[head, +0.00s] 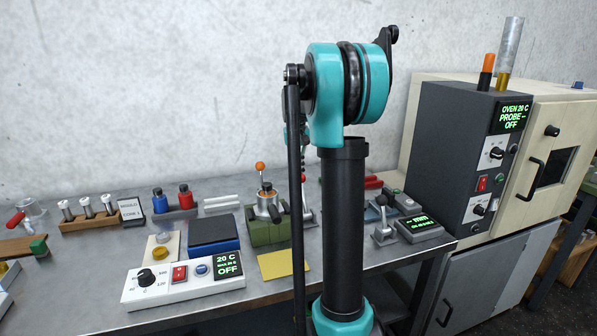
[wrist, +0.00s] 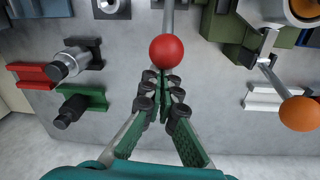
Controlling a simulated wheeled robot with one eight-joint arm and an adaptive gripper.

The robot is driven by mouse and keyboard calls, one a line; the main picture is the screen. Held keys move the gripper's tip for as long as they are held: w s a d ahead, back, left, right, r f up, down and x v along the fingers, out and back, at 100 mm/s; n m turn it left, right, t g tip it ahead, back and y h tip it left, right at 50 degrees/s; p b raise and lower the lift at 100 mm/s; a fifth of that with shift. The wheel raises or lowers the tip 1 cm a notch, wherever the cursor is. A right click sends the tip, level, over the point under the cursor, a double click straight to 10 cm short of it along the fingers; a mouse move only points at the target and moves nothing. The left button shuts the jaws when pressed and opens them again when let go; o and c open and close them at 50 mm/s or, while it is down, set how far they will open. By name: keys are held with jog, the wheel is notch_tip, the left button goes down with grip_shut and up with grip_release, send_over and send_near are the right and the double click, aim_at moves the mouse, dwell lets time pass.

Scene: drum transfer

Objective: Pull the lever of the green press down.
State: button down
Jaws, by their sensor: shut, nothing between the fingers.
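The green press (head: 268,232) stands on the bench in the head view, left of my arm. It has a green base and a silver top, and its lever (head: 261,178) stands up with an orange ball at its end. In the wrist view the orange ball (wrist: 300,113) is at the right, with part of the green body (wrist: 225,30) at the top. My gripper (wrist: 163,80) is shut and empty. Its tips appear just below a red ball (wrist: 166,50) on another lever, left of the orange ball; contact cannot be told.
A red block (wrist: 33,75) and a green block (wrist: 85,97) lie left of my gripper in the wrist view.

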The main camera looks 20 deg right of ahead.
jog(key=shift+s+r+t, duration=0.35)
jog(key=shift+s+t, duration=0.05)
jog(key=shift+s, duration=0.2)
jog(key=s+t, duration=0.9)
jog(key=s, duration=0.8)
jog(key=shift+f+t, duration=0.15)
jog(key=shift+t, duration=0.25)
jog(key=shift+s+a, duration=0.1)
jog(key=shift+s, duration=0.05)
jog(key=w+d+r, duration=0.1)
jog(key=w+r, duration=0.2)
jog(key=r, duration=0.1)
jog(key=s+f+v, duration=0.1)
jog(key=v, duration=0.8)
jog(key=shift+s+f, duration=0.2)
jog(key=shift+f, duration=0.05)
